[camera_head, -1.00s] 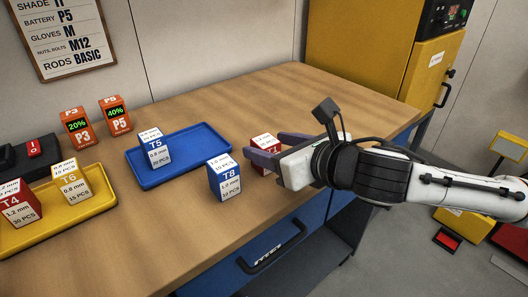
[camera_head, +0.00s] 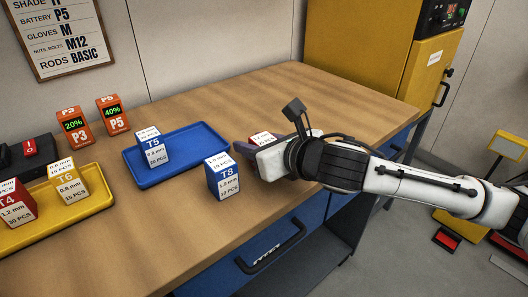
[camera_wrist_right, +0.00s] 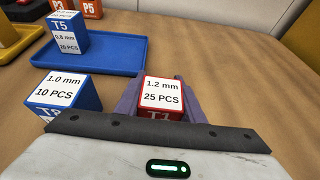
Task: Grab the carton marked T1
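The carton marked T1 (camera_wrist_right: 162,95) is red with a white top reading 1.2 mm, 25 PCS. It stands on the workbench to the right of the blue-and-white T8 carton. In the head view only its top part (camera_head: 262,138) shows behind my right gripper (camera_head: 260,144). In the right wrist view the purple fingers of this gripper (camera_wrist_right: 159,88) lie on both sides of T1, one left and one right. They look open around it, and I see no clear grip. My left gripper is not in view.
The T8 carton (camera_head: 223,178) stands close to the left of my right gripper. A blue tray (camera_head: 200,139) holds the T5 carton (camera_head: 152,150). A yellow tray (camera_head: 100,201) holds T6 and T4. Orange P3 and P5 boxes stand behind. The bench's back right is clear.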

